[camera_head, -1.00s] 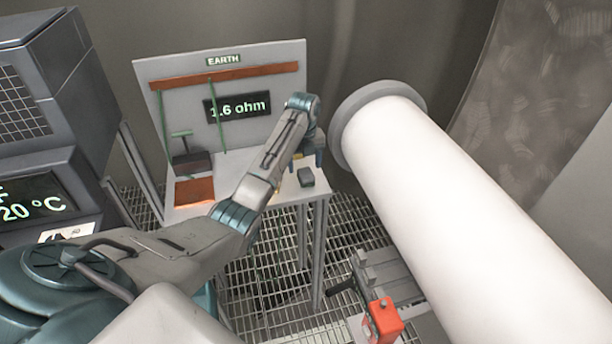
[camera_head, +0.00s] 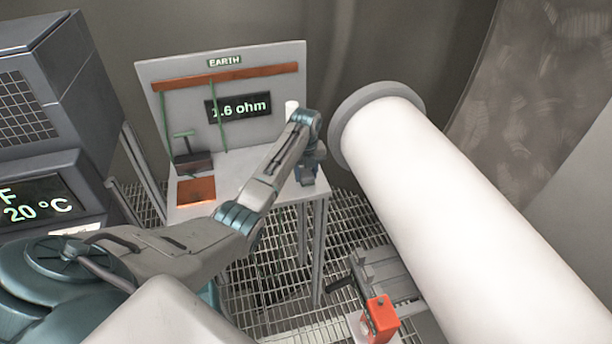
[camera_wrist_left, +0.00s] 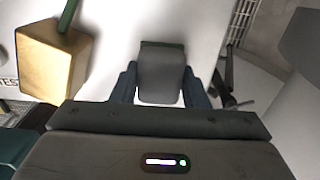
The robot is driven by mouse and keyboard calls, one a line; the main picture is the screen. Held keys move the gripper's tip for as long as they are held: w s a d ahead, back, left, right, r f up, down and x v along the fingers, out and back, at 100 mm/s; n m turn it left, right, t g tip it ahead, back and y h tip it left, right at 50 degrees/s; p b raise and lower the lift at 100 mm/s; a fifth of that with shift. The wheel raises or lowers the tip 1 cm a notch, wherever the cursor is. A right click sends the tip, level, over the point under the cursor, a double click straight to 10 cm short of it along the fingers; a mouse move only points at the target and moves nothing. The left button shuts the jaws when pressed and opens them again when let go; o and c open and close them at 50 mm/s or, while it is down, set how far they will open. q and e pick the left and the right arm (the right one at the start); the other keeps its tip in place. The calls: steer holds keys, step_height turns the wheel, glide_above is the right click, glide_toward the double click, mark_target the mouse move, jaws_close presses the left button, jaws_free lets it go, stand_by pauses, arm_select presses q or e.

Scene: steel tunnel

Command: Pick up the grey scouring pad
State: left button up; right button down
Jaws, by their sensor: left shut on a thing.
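The grey scouring pad (camera_wrist_left: 161,77) shows in the left wrist view as a dark grey block with a green strip along its far edge. It sits between the two blue fingers of my left gripper (camera_wrist_left: 160,84), which is shut on it. In the head view my left gripper (camera_head: 308,174) is down at the right front corner of the white bench. There the pad is hard to tell from the fingers. I cannot tell whether it still touches the bench top. My right gripper is not in view.
The white bench (camera_head: 235,188) carries a copper plate (camera_head: 196,190) and a dark block with a green handle (camera_head: 193,162). An EARTH panel (camera_head: 270,83) stands behind. A white cylinder (camera_head: 291,107) is partly behind my wrist. A big white pipe (camera_head: 450,190) runs close on the right.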

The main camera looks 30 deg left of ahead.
arm_select(q)
steer(key=shift+r+b, duration=0.3)
step_height(320, 180, up, 2)
steer(key=shift+w+r+b, duration=0.1)
steer(key=shift+b, duration=0.6)
steer(key=s+d, duration=0.1)
steer(key=s+d+r, duration=0.1)
steer(key=s, duration=0.1)
steer(key=s+d, duration=0.1)
steer(key=s, duration=0.1)
steer(key=shift+s+r+b, duration=0.2)
steer(key=shift+b, duration=0.1)
steer(key=s+d+p, duration=0.5)
steer(key=s, duration=0.3)
steer(key=shift+s+d+r+p, duration=0.15)
steer(key=shift+s+r+p, duration=0.05)
steer(key=shift+r+p, duration=0.2)
